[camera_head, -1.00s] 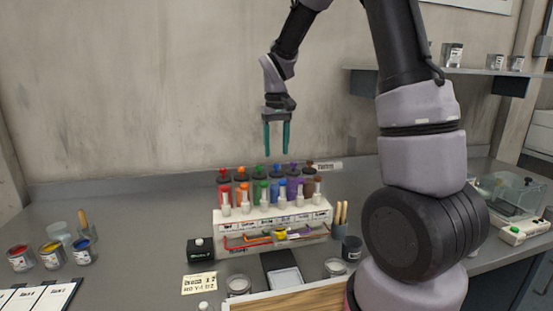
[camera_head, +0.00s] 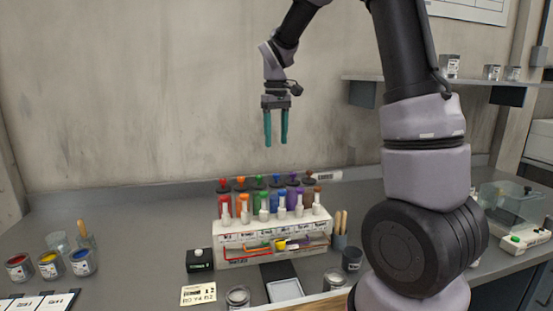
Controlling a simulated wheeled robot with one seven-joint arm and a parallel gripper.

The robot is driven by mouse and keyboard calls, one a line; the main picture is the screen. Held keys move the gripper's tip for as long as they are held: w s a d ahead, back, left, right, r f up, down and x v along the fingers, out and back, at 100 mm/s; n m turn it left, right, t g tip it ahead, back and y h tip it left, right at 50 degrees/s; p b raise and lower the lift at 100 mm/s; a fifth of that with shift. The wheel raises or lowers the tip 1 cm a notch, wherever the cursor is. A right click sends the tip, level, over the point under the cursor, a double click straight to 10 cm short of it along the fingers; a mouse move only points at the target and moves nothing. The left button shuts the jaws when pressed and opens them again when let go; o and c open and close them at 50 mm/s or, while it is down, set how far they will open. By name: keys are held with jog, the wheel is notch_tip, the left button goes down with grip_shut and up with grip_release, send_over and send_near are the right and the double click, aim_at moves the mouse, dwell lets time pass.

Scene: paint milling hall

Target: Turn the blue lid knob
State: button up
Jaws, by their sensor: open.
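The blue lid knob (camera_head: 276,178) is a small blue top on a dark lid in the back row of a white dispenser rack (camera_head: 232,243). It stands between a green knob (camera_head: 258,179) and a purple knob (camera_head: 292,178). A white bottle-like nozzle stands in front of each coloured canister and partly hides it. My gripper (camera_head: 276,144) points straight down above the back row, roughly over the blue knob in the picture. Its two teal fingers are apart with nothing between them. A gap shows between the fingertips and the knobs; its depth is hard to judge.
Red (camera_head: 223,183), orange (camera_head: 240,181) and brown (camera_head: 309,175) knobs stand close by in the row. A black box (camera_head: 200,260), brush cup (camera_head: 340,240) and dark cup (camera_head: 352,259) flank the rack. Paint pots (camera_head: 50,266) stand at left, a balance (camera_head: 508,207) at right.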

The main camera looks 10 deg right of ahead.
aim_at(276, 174)
notch_tip(276, 174, down, 11)
jog(key=n, duration=0.2)
jog(key=shift+n, duration=0.4)
jog(key=shift+r, duration=0.1)
grip_shut()
